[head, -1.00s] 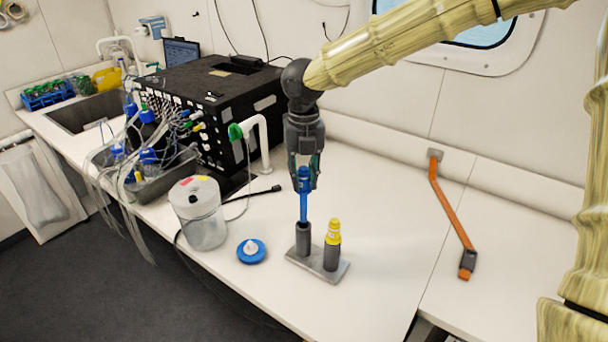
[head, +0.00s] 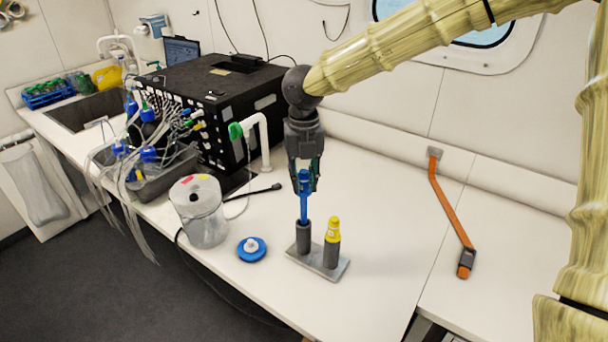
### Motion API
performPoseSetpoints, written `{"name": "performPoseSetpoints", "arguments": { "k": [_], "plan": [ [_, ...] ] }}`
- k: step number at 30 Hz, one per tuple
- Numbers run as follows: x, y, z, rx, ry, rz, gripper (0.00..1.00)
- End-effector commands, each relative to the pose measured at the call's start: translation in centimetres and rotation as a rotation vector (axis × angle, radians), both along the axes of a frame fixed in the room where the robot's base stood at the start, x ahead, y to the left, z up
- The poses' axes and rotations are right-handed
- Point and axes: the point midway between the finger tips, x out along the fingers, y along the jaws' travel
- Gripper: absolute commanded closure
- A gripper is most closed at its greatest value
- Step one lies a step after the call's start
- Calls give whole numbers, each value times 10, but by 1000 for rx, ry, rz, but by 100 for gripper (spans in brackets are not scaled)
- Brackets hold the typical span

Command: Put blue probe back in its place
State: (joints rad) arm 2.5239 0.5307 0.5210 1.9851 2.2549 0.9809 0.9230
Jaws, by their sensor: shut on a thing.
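The blue probe (head: 304,204) stands upright, its lower end inside the left grey tube of the small grey holder (head: 338,269). My gripper (head: 304,183) is above the holder, pointing down, and is shut on the top of the blue probe. The yellow probe (head: 333,230) sits in the right tube of the same holder. The probe's lower tip is hidden in the tube, so I cannot tell whether it touches the bottom.
A clear jar (head: 207,228) and a blue round lid (head: 252,249) are left of the holder. A black box (head: 215,95) with many tubes stands behind left. An orange strap (head: 450,207) lies at right. The table between holder and strap is clear.

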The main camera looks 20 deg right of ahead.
Motion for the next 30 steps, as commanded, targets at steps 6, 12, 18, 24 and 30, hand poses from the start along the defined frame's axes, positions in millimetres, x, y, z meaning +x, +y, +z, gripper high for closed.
{"name": "performPoseSetpoints", "arguments": {
  "k": [6,12,18,24,30],
  "plan": [
    [0,0,-18,0,1,1,100],
    [0,0,-33,0,1,0,100],
    [0,0,-48,1,1,0,100],
    [0,0,-63,0,1,1,100],
    [0,0,-78,1,0,0,100]
  ]
}}
